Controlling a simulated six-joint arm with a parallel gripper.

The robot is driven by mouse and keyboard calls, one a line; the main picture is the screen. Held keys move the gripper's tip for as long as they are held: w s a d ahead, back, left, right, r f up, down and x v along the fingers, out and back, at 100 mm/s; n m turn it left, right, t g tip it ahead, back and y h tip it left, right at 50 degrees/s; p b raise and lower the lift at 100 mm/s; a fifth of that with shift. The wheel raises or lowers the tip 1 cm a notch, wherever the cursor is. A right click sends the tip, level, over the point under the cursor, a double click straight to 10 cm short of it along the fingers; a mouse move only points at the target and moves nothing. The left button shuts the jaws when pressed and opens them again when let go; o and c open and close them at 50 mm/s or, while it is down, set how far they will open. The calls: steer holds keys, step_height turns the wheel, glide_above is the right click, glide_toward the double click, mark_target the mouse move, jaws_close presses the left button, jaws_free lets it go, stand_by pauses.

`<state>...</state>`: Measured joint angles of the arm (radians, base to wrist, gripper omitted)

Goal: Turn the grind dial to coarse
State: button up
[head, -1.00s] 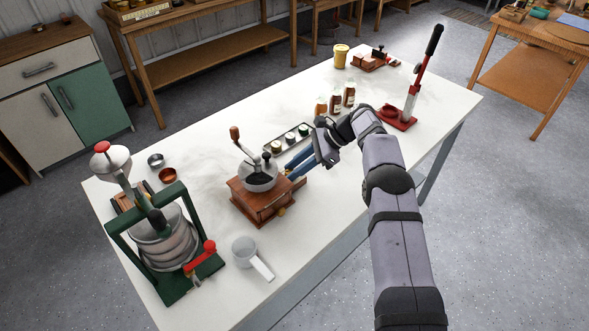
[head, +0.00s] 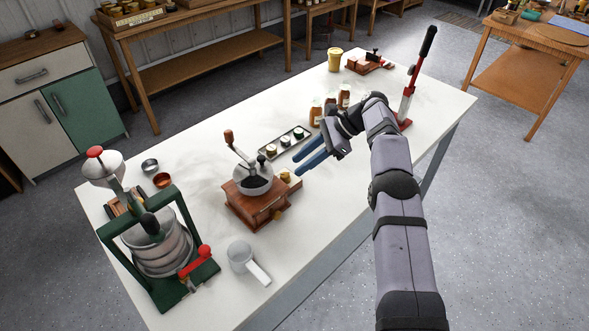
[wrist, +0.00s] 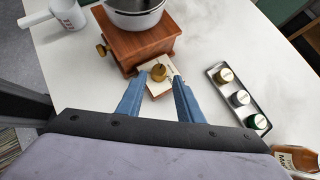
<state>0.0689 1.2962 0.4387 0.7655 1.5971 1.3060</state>
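The coffee grinder (head: 250,203) is a wooden box with a metal bowl and a crank on top. The grind dial, a brass knob (head: 286,176), sits on a small pale plate at the grinder's right side. The wrist view also shows the dial (wrist: 158,72) and its pale plate (wrist: 160,88); its marks are too small to read. My gripper (head: 299,163) has two blue fingers, open and empty, just right of the dial and apart from it. In the wrist view the gripper (wrist: 160,78) has a finger on each side of the dial's line.
A tray with several round knobs or jars (head: 285,143) lies behind my gripper. Amber bottles (head: 315,112) stand close to my wrist. A white scoop (head: 241,257) and a green-framed press (head: 160,245) are at the front left. The tabletop (head: 330,190) right of the grinder is clear.

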steer(key=shift+v, duration=0.9)
